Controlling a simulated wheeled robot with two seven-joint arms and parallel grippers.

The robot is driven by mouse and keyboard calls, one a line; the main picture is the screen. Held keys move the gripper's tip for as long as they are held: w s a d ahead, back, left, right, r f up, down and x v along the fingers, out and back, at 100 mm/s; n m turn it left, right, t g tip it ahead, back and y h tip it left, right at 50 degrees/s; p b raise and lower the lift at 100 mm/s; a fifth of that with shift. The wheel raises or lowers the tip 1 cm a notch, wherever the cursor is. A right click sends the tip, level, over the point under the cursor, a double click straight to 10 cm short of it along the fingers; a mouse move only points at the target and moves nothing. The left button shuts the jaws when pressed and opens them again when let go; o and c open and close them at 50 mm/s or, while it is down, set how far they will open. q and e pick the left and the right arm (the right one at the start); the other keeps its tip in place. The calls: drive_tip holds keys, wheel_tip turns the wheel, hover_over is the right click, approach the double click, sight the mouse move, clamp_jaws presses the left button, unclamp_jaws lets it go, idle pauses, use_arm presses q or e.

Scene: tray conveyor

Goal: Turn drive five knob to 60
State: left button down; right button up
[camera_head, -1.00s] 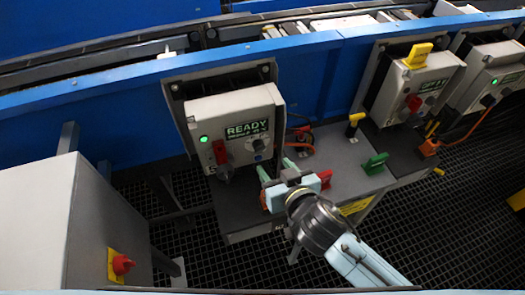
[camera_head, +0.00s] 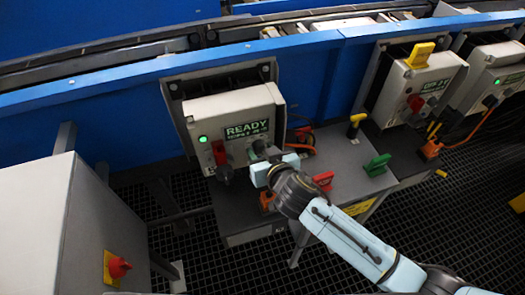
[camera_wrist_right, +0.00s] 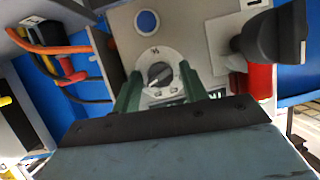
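The grey drive box (camera_head: 205,108) has a green READY display (camera_head: 247,130); the smaller display text is not readable. Its dark round knob (camera_head: 258,147) is low on the front, partly hidden by my gripper. In the right wrist view the knob (camera_wrist_right: 160,74) sits on a pale dial with marks, its pointer ridge slanting. My right gripper (camera_wrist_right: 160,80) is open, with one green finger on each side of the knob and a visible gap to it. In the head view the right gripper (camera_head: 263,160) is at the box's lower right. My left gripper is not in view.
A red switch handle (camera_head: 219,152) is left of the knob; it also shows in the wrist view (camera_wrist_right: 257,82). A grey shelf (camera_head: 330,150) below carries red, green (camera_head: 377,165) and yellow (camera_head: 356,120) handles. Orange cables (camera_wrist_right: 50,45) run beside the box.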

drive_tip(key=c, duration=0.7)
